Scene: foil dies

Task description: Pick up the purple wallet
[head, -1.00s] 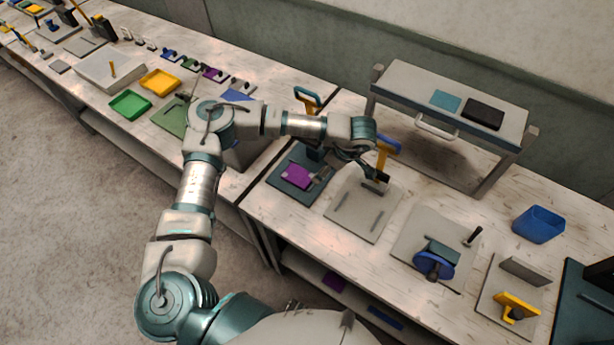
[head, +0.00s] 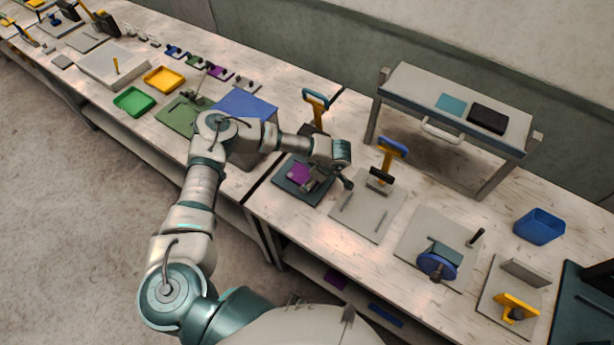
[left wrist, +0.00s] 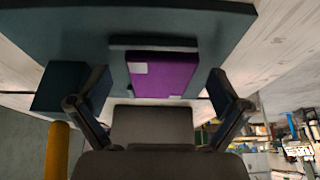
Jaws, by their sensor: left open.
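The purple wallet (head: 299,174) lies on a dark teal plate (head: 284,188) on the bench, partly hidden by my left gripper (head: 317,183) in the head view. In the left wrist view the wallet (left wrist: 165,77) is a flat purple piece with a small pale patch, against the dark plate (left wrist: 60,35). My left gripper (left wrist: 162,98) is open. Its two fingers show to the left and right of the wallet, with visible space on both sides. I cannot tell how far the fingertips are from the plate. My right gripper is not in view.
A press with a teal handle (head: 315,100) stands behind the plate. A grey plate (head: 362,225) with a yellow, blue-topped lever (head: 392,148) is to the right. A raised shelf (head: 408,82) stands at the back. A blue box (head: 246,105) is to the left.

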